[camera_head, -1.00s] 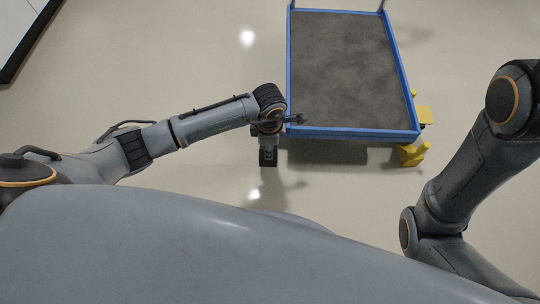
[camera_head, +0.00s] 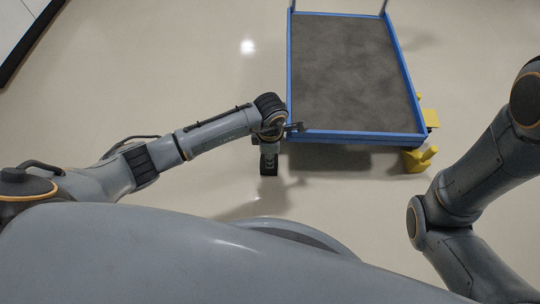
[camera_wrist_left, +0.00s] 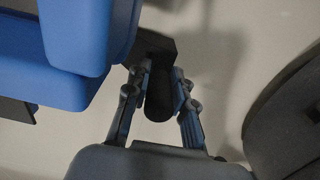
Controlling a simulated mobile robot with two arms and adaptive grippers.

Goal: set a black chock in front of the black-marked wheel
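The black chock (camera_wrist_left: 160,48) shows in the left wrist view as a dark block with a rounded grip part between my fingers. My left gripper (camera_wrist_left: 161,80) has a finger close on each side of this part and appears shut on it. In the head view my left gripper (camera_head: 298,127) is at the near left corner of the blue-rimmed cart (camera_head: 350,135). The chock cannot be made out there. The cart's blue edge (camera_wrist_left: 75,85) is close on the left of the wrist view. No black-marked wheel can be made out. My right gripper is out of view.
A yellow chock-like piece (camera_head: 418,158) stands at the cart's near right corner, with another yellow part (camera_head: 430,117) beyond it. The pale floor (camera_head: 180,90) left of the cart is clear. A dark-edged white object (camera_head: 18,35) is at the far left.

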